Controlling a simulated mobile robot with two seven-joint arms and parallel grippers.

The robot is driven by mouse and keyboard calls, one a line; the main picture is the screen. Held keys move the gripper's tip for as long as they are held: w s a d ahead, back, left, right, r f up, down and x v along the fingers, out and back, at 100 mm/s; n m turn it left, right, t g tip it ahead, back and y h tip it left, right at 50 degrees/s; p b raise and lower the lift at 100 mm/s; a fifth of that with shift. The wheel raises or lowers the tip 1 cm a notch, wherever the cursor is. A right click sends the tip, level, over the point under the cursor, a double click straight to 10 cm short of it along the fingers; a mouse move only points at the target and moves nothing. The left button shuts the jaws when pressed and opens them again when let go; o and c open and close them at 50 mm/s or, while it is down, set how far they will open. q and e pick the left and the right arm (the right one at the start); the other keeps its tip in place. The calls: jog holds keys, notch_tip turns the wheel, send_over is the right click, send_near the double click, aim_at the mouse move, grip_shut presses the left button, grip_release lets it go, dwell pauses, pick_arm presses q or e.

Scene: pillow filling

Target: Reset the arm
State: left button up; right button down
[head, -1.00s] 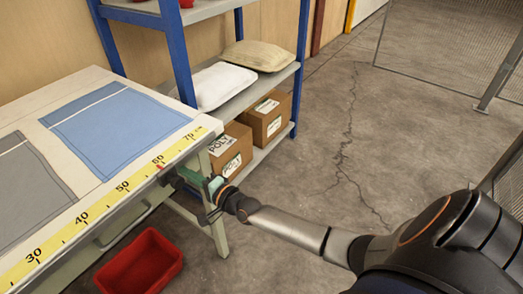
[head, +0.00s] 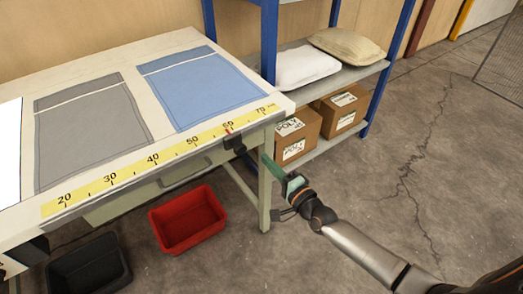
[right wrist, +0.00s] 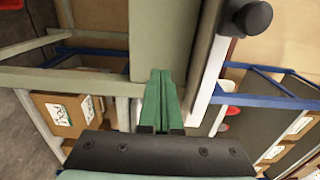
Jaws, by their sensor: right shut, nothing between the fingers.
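My right gripper (head: 268,162) reaches in from the lower right in the head view. Its green fingers are shut and empty, just off the right front corner of the worktable (head: 120,70). In the right wrist view the two green fingers (right wrist: 160,75) lie together, with nothing between them. Parts of the table frame and shelf show close around them in that view. I cannot tell from these frames whether the fingers touch the table. My left gripper is not in view.
A grey fabric piece (head: 92,130) and a blue one (head: 212,88) lie flat on the table behind a yellow ruler strip (head: 135,165). A red bin (head: 188,220) and a black bin (head: 88,272) stand below. A shelf holds pillows (head: 307,68) and boxes (head: 297,135). Floor at right is clear.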

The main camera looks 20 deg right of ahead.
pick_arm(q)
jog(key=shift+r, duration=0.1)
pick_arm(e)
jog(key=shift+v, duration=2.6)
jog(key=s+a+f+n+g+h, duration=0.1)
jog(key=s+a+f+n+g, duration=0.35)
jog(key=s+n, duration=0.45)
jog(key=s+a+f+n+g, duration=0.4)
jog(key=s+f+n, duration=0.2)
jog(key=s+n, duration=0.25)
pick_arm(q)
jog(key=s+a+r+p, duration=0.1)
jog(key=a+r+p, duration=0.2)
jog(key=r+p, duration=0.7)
jog(key=p, duration=0.4)
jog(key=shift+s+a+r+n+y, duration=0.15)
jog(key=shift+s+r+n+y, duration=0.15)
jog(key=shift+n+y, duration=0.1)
pick_arm(e)
jog(key=s+d+r+h, duration=0.1)
jog(key=d+r, duration=0.3)
jog(key=r, duration=0.5)
jog(key=shift+s+r, duration=0.35)
jog(key=shift+s, duration=0.3)
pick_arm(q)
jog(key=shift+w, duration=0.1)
pick_arm(e)
jog(key=shift+m+t, duration=0.25)
